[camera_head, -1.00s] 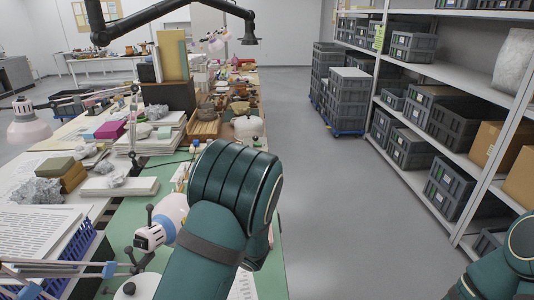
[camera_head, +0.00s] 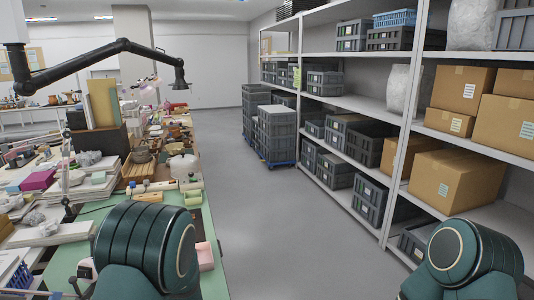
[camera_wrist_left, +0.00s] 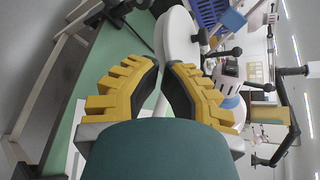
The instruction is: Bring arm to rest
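My left arm (camera_head: 150,245) is dark green and stands low in the head view, in front of the near end of the worktable. It hides its own gripper there. My left gripper (camera_wrist_left: 163,64) shows in the left wrist view, with two yellow fingers and dark inner pads. A gap is visible between the fingers, and they hold nothing. My right arm (camera_head: 470,260) is at the lower right corner of the head view, in front of the shelves. Its gripper is out of view.
The long worktable with a green top (camera_head: 75,262) is crowded with trays and blocks. A black jointed lamp arm (camera_head: 95,55) reaches above it. A shelf rack (camera_head: 402,160) with grey crates and cardboard boxes (camera_head: 455,180) stands right. The grey floor (camera_head: 265,230) between them is clear.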

